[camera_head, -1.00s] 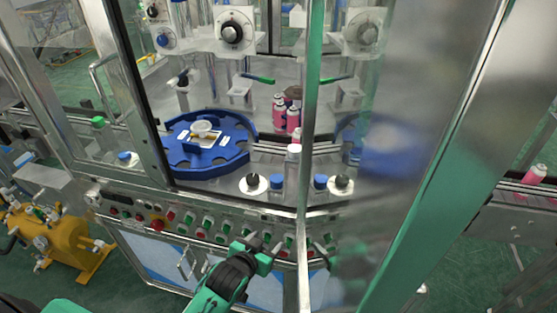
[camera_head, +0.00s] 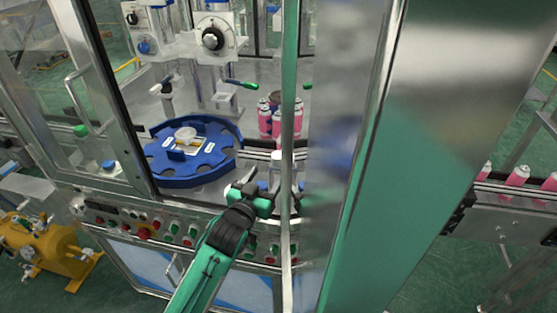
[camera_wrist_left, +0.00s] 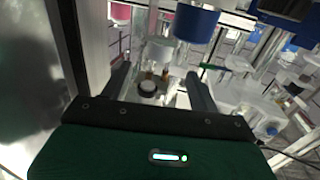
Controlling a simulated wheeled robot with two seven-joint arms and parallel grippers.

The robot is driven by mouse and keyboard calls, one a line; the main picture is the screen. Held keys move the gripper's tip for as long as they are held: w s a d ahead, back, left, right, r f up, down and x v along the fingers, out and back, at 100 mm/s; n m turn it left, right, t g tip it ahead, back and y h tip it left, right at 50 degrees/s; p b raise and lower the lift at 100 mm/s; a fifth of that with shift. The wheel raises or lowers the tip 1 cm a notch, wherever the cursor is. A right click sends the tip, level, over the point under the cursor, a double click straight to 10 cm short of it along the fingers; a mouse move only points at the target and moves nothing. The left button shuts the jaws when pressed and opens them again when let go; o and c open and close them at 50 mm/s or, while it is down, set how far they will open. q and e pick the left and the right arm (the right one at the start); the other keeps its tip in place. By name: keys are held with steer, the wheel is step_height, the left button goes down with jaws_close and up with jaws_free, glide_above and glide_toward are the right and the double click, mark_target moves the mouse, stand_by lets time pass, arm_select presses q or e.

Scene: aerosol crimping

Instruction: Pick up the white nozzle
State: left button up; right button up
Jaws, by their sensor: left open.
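My left gripper (camera_head: 254,180) is open and empty at the front edge of the machine, in the doorway beside the green-edged door post. In the left wrist view its two fingers (camera_wrist_left: 160,82) stand apart. A white cylindrical piece (camera_wrist_left: 158,50), which looks like the white nozzle, shows beyond and between the fingertips, not touching them. A round white part with a dark rim (camera_wrist_left: 148,87) lies lower between the fingers. In the head view the gripper and door post hide most of this spot. My right gripper is not in view.
A blue rotary plate (camera_head: 192,178) lies left of the gripper. Pink cans (camera_head: 270,118) stand behind it. The door post (camera_head: 289,100) is close on the right. A button panel (camera_head: 165,232) runs below. A blue cylinder (camera_wrist_left: 196,22) shows near the right finger.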

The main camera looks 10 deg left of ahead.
mark_target(276, 162)
arm_select(q)
steer(key=shift+w+d, duration=0.2)
steer(key=shift+w, duration=0.75)
steer(key=shift+w+r+p, duration=0.15)
steer(key=shift+w+p, duration=0.1)
steer(key=shift+p, duration=0.15)
steer(key=w+p, duration=0.1)
steer(key=w, duration=0.1)
steer(key=w+p, duration=0.1)
steer(key=w, duration=0.1)
steer(key=shift+d, duration=0.4)
steer(key=shift+w, duration=0.3)
steer(key=c, duration=1.1)
steer(key=shift+c, duration=0.2)
